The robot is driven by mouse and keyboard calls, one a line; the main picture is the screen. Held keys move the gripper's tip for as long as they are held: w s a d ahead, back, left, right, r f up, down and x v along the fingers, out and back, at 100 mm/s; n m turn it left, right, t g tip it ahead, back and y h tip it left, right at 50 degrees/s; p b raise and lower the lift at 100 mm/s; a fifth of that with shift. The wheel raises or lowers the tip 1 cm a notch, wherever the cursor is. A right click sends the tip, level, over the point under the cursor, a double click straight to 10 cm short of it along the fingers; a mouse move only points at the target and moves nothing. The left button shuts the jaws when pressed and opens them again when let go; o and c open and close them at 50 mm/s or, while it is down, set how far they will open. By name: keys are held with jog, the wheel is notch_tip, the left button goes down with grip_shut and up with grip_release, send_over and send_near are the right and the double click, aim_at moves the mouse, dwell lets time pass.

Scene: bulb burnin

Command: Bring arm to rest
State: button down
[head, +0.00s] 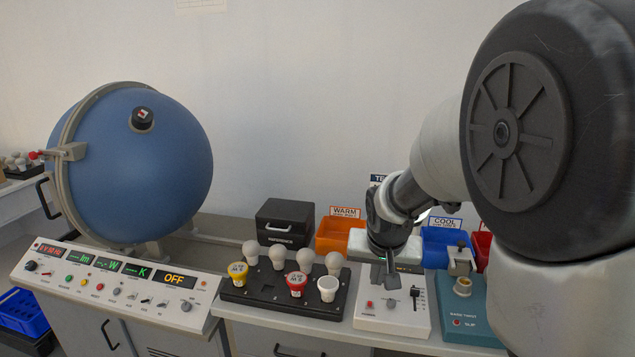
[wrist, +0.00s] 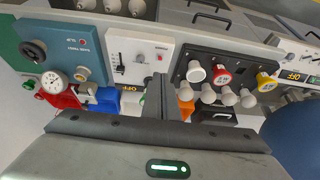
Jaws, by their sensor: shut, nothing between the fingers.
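My gripper (head: 391,278) hangs in front of the white tester box (head: 375,317), over its upper part, at the right of the bench. In the wrist view my gripper's fingers (wrist: 158,98) are together with nothing between them. My arm covers much of the right side of the head view and hides part of the bench behind it.
A black bulb tray (head: 265,305) with several bulbs stands left of the tester. Orange (head: 333,238) and blue (head: 437,255) bins and a black case (head: 285,222) stand behind. A teal socket unit (head: 478,325) is at right. A large blue sphere (head: 150,170) and control panel (head: 120,290) fill the left.

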jog(key=s+a+r+n+y+p, duration=0.1)
jog(key=s+r+p, duration=0.7)
jog(key=s+r, duration=1.2)
jog(key=s+n, duration=0.1)
jog(key=s, duration=0.3)
jog(key=shift+s+r+n+p, duration=0.3)
jog(key=shift+r+n, duration=0.1)
